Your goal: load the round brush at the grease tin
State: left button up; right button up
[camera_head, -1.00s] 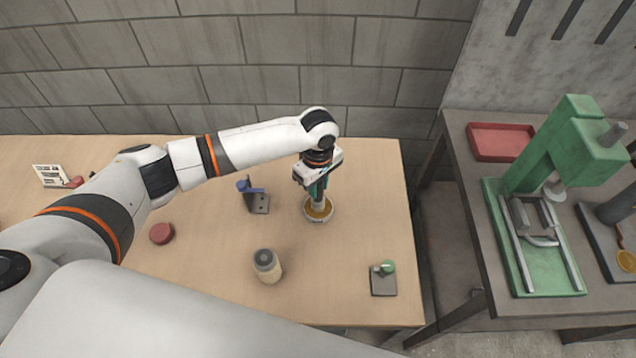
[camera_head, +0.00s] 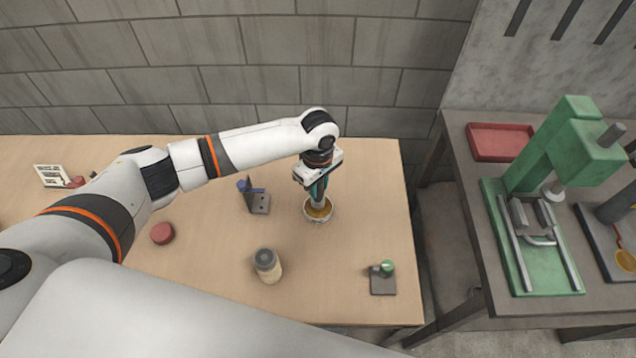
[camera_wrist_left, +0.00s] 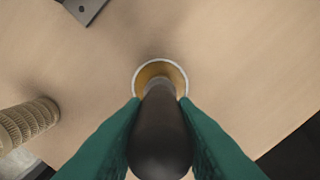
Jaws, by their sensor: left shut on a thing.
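The grease tin (camera_head: 308,215) is a small round tin with a pale rim and amber grease, standing on the wooden table. It also shows in the left wrist view (camera_wrist_left: 138,84). My left gripper (camera_head: 318,190) is directly above the tin, pointing down, with teal fingers shut on the round brush (camera_wrist_left: 160,130). The brush's dark rounded handle fills the space between the fingers. Its lower end reaches down into the tin's opening. The brush tip is hidden, so I cannot tell how deep it sits in the grease. My right gripper is not in view.
A blue-topped bracket (camera_head: 258,203) stands just left of the tin. A capped jar (camera_head: 268,266), a red round lid (camera_head: 162,233) and a dark block with a green knob (camera_head: 383,284) stand on the table (camera_head: 340,270). A green press (camera_head: 560,170) is on the right bench.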

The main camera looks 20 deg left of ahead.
pick_arm(q)
jog(key=shift+s+f+p, duration=0.15)
jog(key=shift+p, duration=0.15)
dwell(1.2)
notch_tip(320, 180, up, 2)
jog(key=shift+r+p, duration=0.1)
jog(key=shift+p, duration=1.15)
notch_tip(320, 180, up, 5)
jog(key=p, duration=0.6)
